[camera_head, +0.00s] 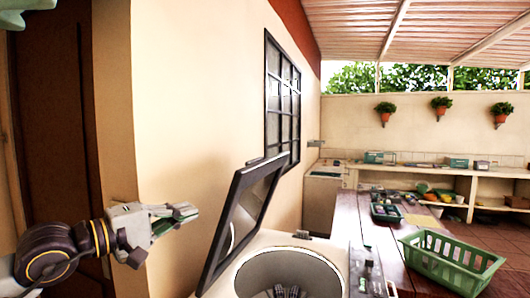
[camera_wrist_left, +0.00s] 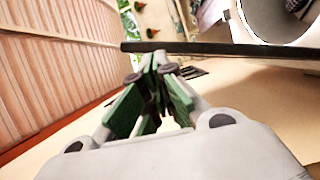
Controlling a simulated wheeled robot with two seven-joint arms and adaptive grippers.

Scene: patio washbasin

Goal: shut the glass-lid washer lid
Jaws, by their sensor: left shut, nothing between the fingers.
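The washer has a pale top (camera_head: 262,240) and a round open drum (camera_head: 290,268). Its glass lid (camera_head: 240,212), with a dark frame, stands raised and tilted at the left of the drum opening. My left gripper (camera_head: 186,212) is to the left of the lid, shut and empty, apparently a little apart from it. In the left wrist view the closed fingertips (camera_wrist_left: 158,62) point toward the lid's dark edge (camera_wrist_left: 225,48), and the drum (camera_wrist_left: 272,18) shows beyond it. Whether they touch is hard to tell.
A beige wall (camera_head: 200,110) with a barred window (camera_head: 281,100) stands behind my left arm. A wooden table (camera_head: 345,225) right of the washer carries a green basket (camera_head: 450,262) and a dark tray (camera_head: 385,213). Dark items, unclear in kind, show inside the drum.

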